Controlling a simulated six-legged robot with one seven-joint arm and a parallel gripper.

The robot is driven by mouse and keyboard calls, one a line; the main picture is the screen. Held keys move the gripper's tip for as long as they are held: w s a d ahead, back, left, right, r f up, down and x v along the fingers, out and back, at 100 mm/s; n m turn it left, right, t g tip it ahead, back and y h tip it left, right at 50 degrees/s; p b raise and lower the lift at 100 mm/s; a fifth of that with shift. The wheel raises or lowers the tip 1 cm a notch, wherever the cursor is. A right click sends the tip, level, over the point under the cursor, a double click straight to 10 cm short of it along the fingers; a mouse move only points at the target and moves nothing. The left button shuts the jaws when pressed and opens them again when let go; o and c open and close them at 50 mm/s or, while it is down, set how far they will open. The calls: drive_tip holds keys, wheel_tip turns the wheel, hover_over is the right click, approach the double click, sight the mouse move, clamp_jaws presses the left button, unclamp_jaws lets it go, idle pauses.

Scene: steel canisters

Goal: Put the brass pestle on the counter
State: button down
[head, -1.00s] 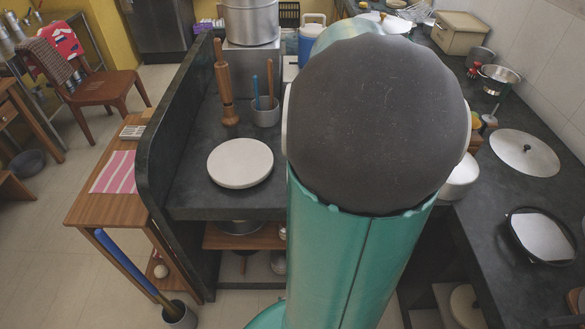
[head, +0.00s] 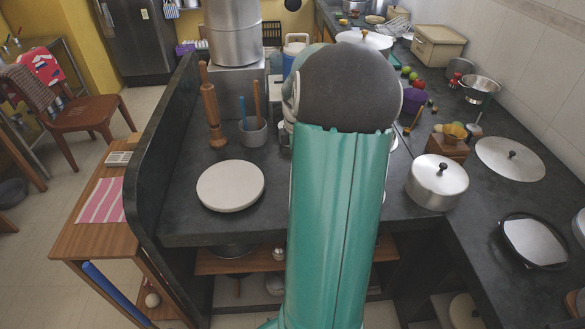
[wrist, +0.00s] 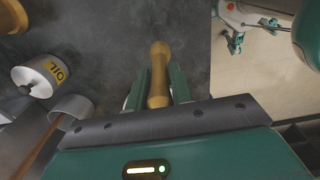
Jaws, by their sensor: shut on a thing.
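In the wrist view, the brass pestle (wrist: 160,62) is between the two green fingers of my gripper (wrist: 158,88), which is shut on it. Its rounded far end points up the picture, over the dark counter (wrist: 115,38). I cannot tell whether the pestle touches the counter. In the head view, my arm hides the gripper and the pestle, while the dark counter (head: 185,225) shows on both sides of the arm.
In the wrist view, a white OIL canister (wrist: 42,75) and a steel cup (wrist: 72,108) with a stick are at left; the counter's edge and floor are at right. In the head view, a round white board (head: 230,186), wooden masher (head: 212,115) and lidded pot (head: 437,182) flank my arm.

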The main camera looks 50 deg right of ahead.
wheel_tip(320, 180, down, 6)
drive_tip(key=w+d, duration=0.1)
drive_tip(key=w, duration=0.1)
drive_tip(key=shift+w, duration=0.3)
drive_tip(key=shift+d+f, duration=0.1)
drive_tip(key=shift+f, duration=0.1)
drive_tip(key=c, duration=1.2)
unclamp_jaws()
drive_tip(key=shift+c, duration=0.2)
wheel_tip(320, 180, up, 12)
drive_tip(key=shift+r, duration=0.2)
